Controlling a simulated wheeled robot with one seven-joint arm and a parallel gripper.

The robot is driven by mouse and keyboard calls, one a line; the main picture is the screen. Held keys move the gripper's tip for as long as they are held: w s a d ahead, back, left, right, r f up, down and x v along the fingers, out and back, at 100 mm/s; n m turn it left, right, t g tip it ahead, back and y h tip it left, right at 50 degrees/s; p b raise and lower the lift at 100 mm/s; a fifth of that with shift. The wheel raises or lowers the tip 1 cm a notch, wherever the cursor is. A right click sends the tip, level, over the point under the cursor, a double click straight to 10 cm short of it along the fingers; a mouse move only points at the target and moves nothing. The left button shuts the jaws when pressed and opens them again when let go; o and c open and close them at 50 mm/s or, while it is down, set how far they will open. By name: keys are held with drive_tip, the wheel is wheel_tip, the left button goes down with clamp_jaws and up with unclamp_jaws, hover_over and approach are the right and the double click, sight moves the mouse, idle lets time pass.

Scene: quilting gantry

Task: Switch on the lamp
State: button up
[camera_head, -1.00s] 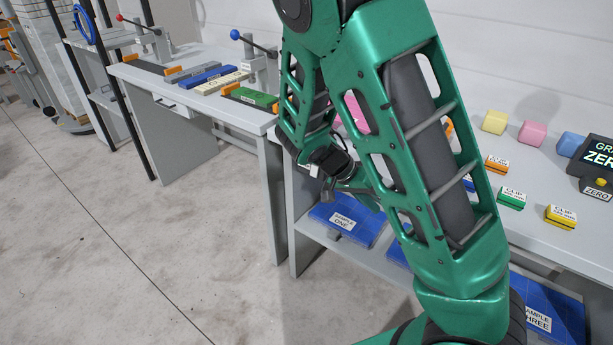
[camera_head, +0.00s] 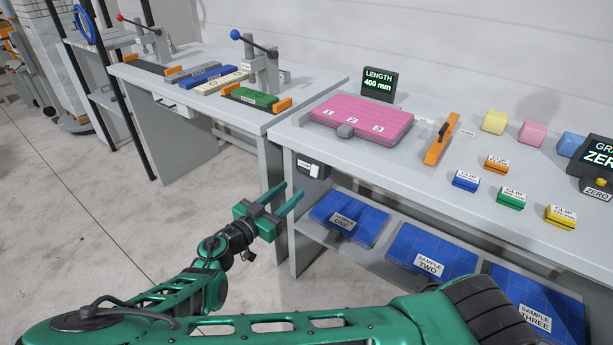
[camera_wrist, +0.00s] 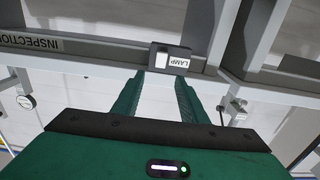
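The lamp switch (camera_head: 310,167) is a small dark box with a white label and a pale rocker. It is fixed under the front edge of the right table, near its left leg. In the wrist view the switch (camera_wrist: 187,50) is straight ahead, its label reading LAMP, with the pale rocker beside the label. My gripper (camera_head: 289,192) is in front of and below the switch, pointing toward it. Its two green fingers are apart with nothing between them, and they appear short of the switch. I cannot tell the rocker's position.
The right table (camera_head: 470,215) carries a pink pad (camera_head: 360,112), an orange-handled tool (camera_head: 440,140), several clips and coloured blocks. Blue samples lie on its lower shelf. The left table (camera_head: 210,60) holds bars and a lever press. The floor (camera_head: 90,220) to the left is clear.

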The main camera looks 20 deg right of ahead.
sight(314, 170)
drive_tip(key=x, duration=1)
drive_tip(key=shift+w+d, duration=0.2)
drive_tip(key=shift+w, duration=0.05)
drive_tip(key=shift+f, duration=0.1)
clamp_jaws()
